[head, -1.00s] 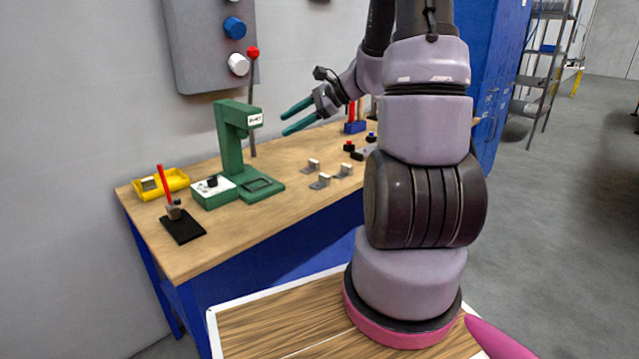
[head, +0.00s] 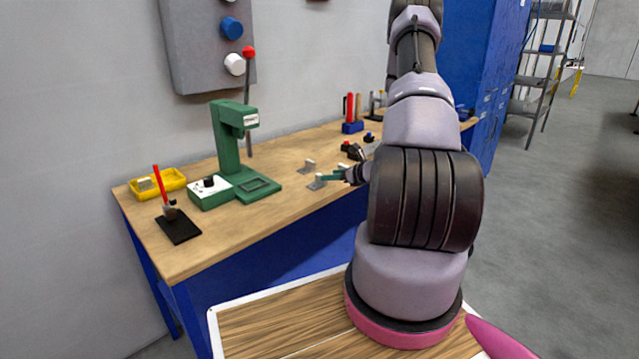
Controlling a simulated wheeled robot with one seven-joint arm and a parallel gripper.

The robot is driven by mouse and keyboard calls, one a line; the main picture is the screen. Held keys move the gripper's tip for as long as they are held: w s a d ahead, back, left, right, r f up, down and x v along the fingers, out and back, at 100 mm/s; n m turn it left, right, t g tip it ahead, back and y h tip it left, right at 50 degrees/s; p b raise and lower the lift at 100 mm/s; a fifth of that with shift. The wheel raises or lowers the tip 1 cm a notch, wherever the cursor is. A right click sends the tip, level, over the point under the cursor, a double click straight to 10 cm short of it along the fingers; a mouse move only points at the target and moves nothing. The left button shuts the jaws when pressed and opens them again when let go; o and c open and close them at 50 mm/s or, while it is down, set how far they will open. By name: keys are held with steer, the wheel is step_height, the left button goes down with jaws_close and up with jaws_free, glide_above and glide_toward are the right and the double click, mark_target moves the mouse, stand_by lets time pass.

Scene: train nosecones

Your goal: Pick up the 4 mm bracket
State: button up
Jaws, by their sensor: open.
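Small grey metal brackets stand on the wooden workbench, right of the green press. One bracket (head: 309,166) is farther back; another bracket (head: 317,182) is nearer the front edge. No size marking is readable, so I cannot tell which is the 4 mm one. My gripper (head: 328,177) is low over the bench, its teal fingers pointing left, close to the front bracket. It is open, and nothing shows held in it. Whether the fingers touch or surround a bracket is too small to tell. The gripper and arm hide the bench area to their right.
The green press (head: 230,150) with its lever stands left of the brackets. A yellow tray (head: 170,184) and a black stand (head: 178,228) are at the bench's left end. Black clamp-like parts and a blue holder (head: 352,127) stand behind my gripper. Bare wood lies between press and front edge.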

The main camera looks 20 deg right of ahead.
mark_target(318, 184)
steer(key=x, duration=0.6)
steer(key=shift+f, duration=0.1)
steer(key=shift+s, duration=0.1)
steer(key=shift+c, duration=0.3)
jaws_close()
